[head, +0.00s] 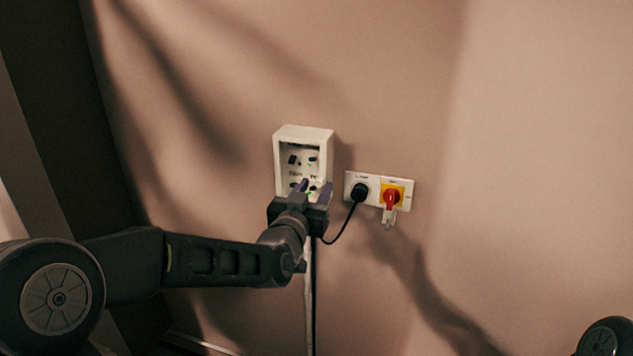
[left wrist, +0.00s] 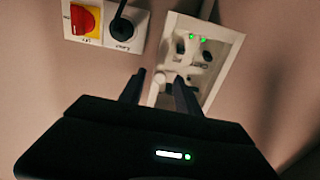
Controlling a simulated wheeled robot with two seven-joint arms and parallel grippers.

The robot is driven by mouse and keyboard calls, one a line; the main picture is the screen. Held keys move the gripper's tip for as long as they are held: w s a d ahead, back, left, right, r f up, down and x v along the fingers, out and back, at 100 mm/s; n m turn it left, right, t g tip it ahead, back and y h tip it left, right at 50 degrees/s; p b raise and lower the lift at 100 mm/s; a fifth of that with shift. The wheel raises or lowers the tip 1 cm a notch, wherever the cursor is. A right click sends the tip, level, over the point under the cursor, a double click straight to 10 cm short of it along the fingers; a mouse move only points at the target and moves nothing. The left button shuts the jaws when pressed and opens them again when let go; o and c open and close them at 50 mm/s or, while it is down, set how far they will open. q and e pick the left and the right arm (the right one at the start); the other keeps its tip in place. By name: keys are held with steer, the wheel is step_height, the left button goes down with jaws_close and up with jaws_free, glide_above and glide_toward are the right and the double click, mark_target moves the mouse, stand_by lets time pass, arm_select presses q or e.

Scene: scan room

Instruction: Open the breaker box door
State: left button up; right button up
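The white breaker box (head: 303,131) is fixed to the wall near the middle of the head view. Its recessed front shows dark switches and small green lights. It also shows in the left wrist view (left wrist: 228,68), tilted. I cannot tell the door's position from these frames. My left gripper (head: 316,190) is in front of the box's lower part, fingers apart. In the left wrist view the fingertips (left wrist: 158,84) stand at the box's edge, with a pale part visible between them. Whether they touch it is unclear. My right gripper is out of view.
A white wall plate (head: 376,202) right of the box carries a black plug (head: 360,192) with a hanging cord and a red rotary switch (head: 391,197) on yellow. A pale conduit (head: 309,300) runs down below the box. The wall farther right is bare.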

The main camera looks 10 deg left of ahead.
arm_select(q)
steer(key=shift+w, duration=0.75)
jaws_close()
stand_by(0.9)
